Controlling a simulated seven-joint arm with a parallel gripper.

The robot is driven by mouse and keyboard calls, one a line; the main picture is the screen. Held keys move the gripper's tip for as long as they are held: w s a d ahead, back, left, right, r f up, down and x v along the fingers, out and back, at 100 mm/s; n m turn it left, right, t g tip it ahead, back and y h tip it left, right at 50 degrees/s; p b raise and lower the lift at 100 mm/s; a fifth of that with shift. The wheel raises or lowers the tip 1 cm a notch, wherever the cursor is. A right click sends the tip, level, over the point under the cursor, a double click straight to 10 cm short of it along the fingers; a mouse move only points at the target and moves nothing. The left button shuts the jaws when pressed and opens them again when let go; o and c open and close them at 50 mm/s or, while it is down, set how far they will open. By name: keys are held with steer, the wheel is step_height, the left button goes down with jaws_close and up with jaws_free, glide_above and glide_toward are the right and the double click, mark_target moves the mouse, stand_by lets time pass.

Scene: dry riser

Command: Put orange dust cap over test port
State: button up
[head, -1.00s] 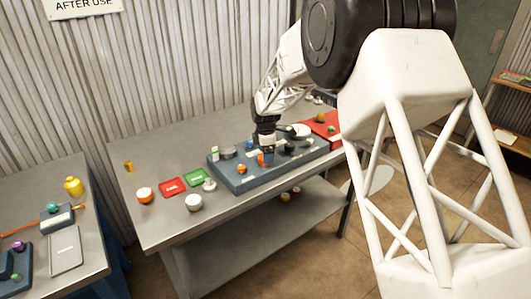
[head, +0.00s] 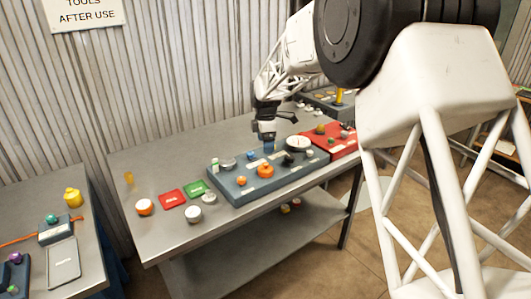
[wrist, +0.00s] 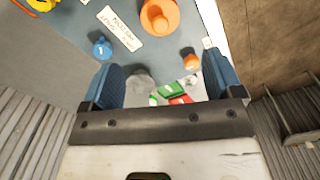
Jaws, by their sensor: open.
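A large round orange piece with a raised middle (head: 265,171) sits on the blue-grey board (head: 225,189); it looks like the dust cap, but I cannot tell whether a port is under it. It also shows at the top of the wrist view (wrist: 159,16). A smaller orange knob (head: 241,181) is at the board's front left, also in the wrist view (wrist: 190,62). My gripper (head: 267,146) is open and empty, above and behind the large orange piece and apart from it. Its blue fingers (wrist: 165,78) are wide apart in the wrist view.
A blue knob (wrist: 102,48) and a white label (wrist: 120,28) are on the board near my fingers. A white round part (head: 298,143) and a red board (head: 340,142) are at right. A red tray (head: 172,198), a green tray (head: 195,188) and an orange-white piece (head: 143,207) lie left.

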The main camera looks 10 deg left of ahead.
steer(key=shift+r, duration=1.7)
steer(key=s+d+r+m+t, duration=0.1)
steer(key=s+d+r+m, duration=0.45)
steer(key=s+d, duration=0.5)
steer(key=s+d+r+m, duration=0.55)
steer(key=s+d, duration=0.45)
steer(key=s, duration=0.2)
steer(key=s+d+f+m, duration=0.1)
steer(key=s+d+m, duration=0.3)
steer(key=s, duration=0.5)
steer(key=s+d+f+m+t, duration=0.1)
steer(key=s+d+f+m, duration=0.1)
steer(key=s, duration=0.8)
steer(key=s+d+f+m, duration=0.2)
steer(key=s+d+m, duration=0.3)
steer(key=s, duration=0.5)
steer(key=shift+s+d+m+t, duration=0.25)
steer(key=shift+d+m+t, duration=0.05)
steer(key=shift+d, duration=0.4)
